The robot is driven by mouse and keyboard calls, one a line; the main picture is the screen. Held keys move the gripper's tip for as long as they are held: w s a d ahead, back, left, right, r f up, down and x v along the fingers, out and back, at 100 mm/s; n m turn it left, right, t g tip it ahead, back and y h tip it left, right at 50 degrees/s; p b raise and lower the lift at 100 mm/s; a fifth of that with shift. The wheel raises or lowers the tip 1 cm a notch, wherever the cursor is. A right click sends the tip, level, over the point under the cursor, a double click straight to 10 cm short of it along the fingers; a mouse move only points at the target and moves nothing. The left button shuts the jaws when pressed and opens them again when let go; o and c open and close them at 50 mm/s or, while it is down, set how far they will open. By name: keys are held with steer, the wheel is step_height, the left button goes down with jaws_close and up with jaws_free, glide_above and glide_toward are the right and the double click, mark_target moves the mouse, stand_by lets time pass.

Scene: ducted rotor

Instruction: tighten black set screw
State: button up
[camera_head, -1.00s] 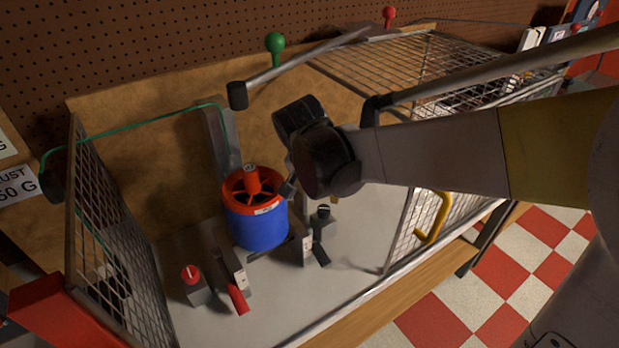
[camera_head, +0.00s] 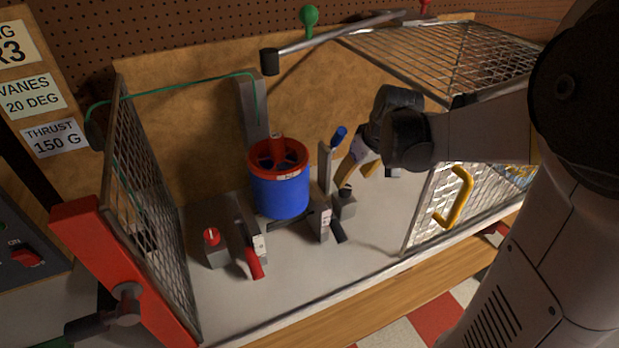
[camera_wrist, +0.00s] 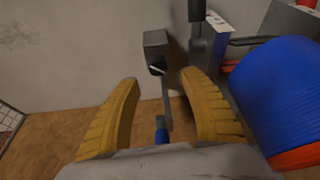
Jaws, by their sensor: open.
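The black set screw (camera_head: 346,188) sits on a small grey block right of the blue and red ducted rotor (camera_head: 280,195). In the wrist view the black set screw (camera_wrist: 157,66) shows a pale slot line and lies just beyond the fingertips, between them in the picture. My gripper (camera_head: 355,172) is above and close to the screw, pointing down. In the wrist view its yellow fingers (camera_wrist: 158,80) are spread and nothing is held. I cannot tell whether a finger touches the screw block.
A blue-tipped lever (camera_head: 338,138) stands beside my fingers; its blue end (camera_wrist: 161,132) shows between them. A red screw (camera_head: 211,237) and red-handled lever (camera_head: 255,266) are left. A mesh door with a yellow handle (camera_head: 456,197) is on the right, a mesh panel (camera_head: 150,200) on the left.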

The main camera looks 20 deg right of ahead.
mark_target(346, 188)
steer(key=shift+w+d+f, duration=0.1)
steer(key=shift+d+f, duration=0.05)
steer(key=shift+f, duration=0.25)
steer(key=b+x, duration=0.3)
steer(key=x, duration=0.3)
steer(key=shift+w+f, duration=0.2)
steer(key=shift+f, duration=0.1)
jaws_close()
